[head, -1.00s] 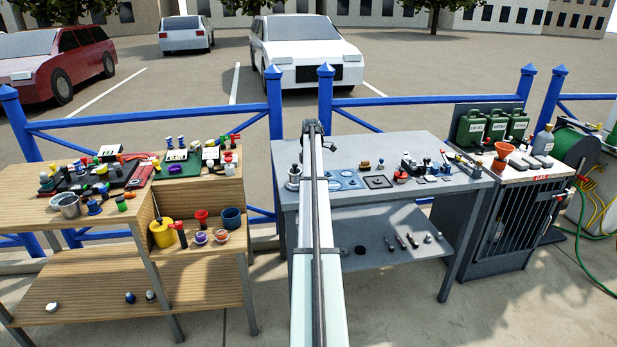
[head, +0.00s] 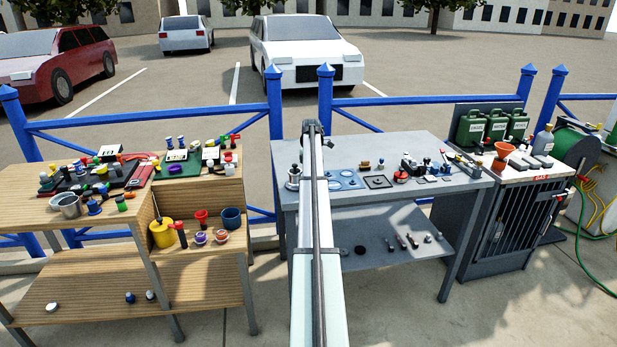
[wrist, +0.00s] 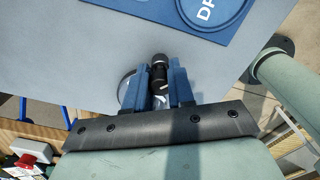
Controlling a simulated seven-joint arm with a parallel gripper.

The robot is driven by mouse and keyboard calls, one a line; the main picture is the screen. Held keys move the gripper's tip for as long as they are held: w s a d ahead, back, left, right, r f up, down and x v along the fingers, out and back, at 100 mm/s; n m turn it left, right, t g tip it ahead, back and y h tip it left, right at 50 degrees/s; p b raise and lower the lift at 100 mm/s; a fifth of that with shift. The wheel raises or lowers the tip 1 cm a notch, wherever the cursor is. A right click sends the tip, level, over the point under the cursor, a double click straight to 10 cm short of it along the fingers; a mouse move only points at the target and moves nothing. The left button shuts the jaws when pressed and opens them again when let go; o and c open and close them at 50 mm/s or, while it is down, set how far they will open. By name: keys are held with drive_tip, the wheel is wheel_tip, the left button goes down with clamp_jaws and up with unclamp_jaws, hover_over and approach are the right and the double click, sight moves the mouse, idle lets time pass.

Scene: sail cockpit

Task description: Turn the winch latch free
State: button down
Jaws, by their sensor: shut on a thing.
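The winch (head: 293,178), a silver drum shape, stands at the left end of the grey workbench, partly hidden by my arm. In the wrist view, the blue fingers of my gripper (wrist: 160,88) are on either side of a black, round-ended piece (wrist: 159,64) that appears to be the winch latch, and are shut on it. A round silver part (wrist: 125,90) shows just left of the fingers, mostly covered by them. In the head view my gripper is hidden by my own arm. The angle of the latch cannot be told.
The grey bench (head: 440,190) bears blue plates (head: 345,180), a dark square plate (head: 378,182) and several small fittings. A blue lettered plate (wrist: 208,12) lies beyond the fingers in the wrist view. A cluttered wooden bench (head: 110,230) stands to the left.

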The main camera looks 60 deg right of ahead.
drive_tip(key=shift+w+a, duration=0.1)
drive_tip(key=shift+w, duration=0.05)
drive_tip(key=n, duration=0.4)
drive_tip(key=shift+n, duration=0.3)
drive_tip(key=n, duration=0.3)
drive_tip(key=shift+a+n, duration=0.1)
drive_tip(key=shift+n, duration=0.3)
drive_tip(key=c, duration=1.3)
unclamp_jaws()
drive_tip(key=shift+r, duration=0.15)
